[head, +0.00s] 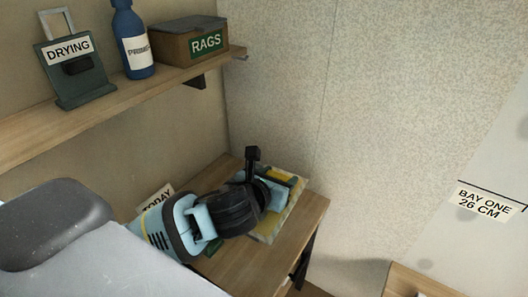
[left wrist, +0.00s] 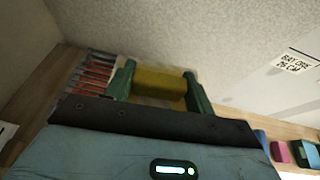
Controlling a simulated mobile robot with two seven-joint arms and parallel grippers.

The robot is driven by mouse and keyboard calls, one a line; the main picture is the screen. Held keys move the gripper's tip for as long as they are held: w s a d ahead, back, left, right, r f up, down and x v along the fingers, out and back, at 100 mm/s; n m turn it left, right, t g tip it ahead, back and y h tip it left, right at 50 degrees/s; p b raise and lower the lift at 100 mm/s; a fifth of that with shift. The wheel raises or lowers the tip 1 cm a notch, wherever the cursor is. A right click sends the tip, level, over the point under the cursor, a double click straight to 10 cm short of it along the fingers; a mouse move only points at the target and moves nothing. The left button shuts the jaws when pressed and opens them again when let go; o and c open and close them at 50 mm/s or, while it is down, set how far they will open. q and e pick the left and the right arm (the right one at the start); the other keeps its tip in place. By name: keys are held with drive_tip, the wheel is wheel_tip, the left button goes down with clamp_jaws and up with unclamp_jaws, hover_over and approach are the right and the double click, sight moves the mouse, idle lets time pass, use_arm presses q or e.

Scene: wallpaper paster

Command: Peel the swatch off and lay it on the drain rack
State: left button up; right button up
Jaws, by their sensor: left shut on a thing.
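My left gripper (head: 279,184) reaches over the small wooden table in the head view. In the left wrist view its two green fingers (left wrist: 160,88) are shut on a yellow piece (left wrist: 165,80) that spans the gap between them. The yellow piece also shows in the head view (head: 284,174), partly hidden by the gripper. I cannot tell whether it is the swatch. A pale, yellowish flat thing (head: 272,228) lies on the table below the gripper, partly hidden. I cannot make out the drain rack for certain. My right gripper is not in view.
A wooden shelf (head: 30,135) holds a DRYING stand (head: 78,78), a blue bottle (head: 133,40) and a RAGS box (head: 190,42). A TODAY card (head: 156,200) stands on the table (head: 311,212). Several red-and-grey strips (left wrist: 95,75) lie left of my fingers. A wall label reads BAY ONE (head: 485,202).

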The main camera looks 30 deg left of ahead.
use_arm(q)
drive_tip(key=w+a+f+m+h, duration=0.1)
drive_tip(key=w+a+f, duration=0.9)
drive_tip(key=w+a, duration=0.3)
drive_tip(key=w, duration=0.2)
drive_tip(key=shift+w, duration=0.3)
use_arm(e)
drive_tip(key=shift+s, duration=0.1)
use_arm(q)
drive_tip(key=shift+a+f, duration=0.1)
drive_tip(key=shift+f, duration=0.1)
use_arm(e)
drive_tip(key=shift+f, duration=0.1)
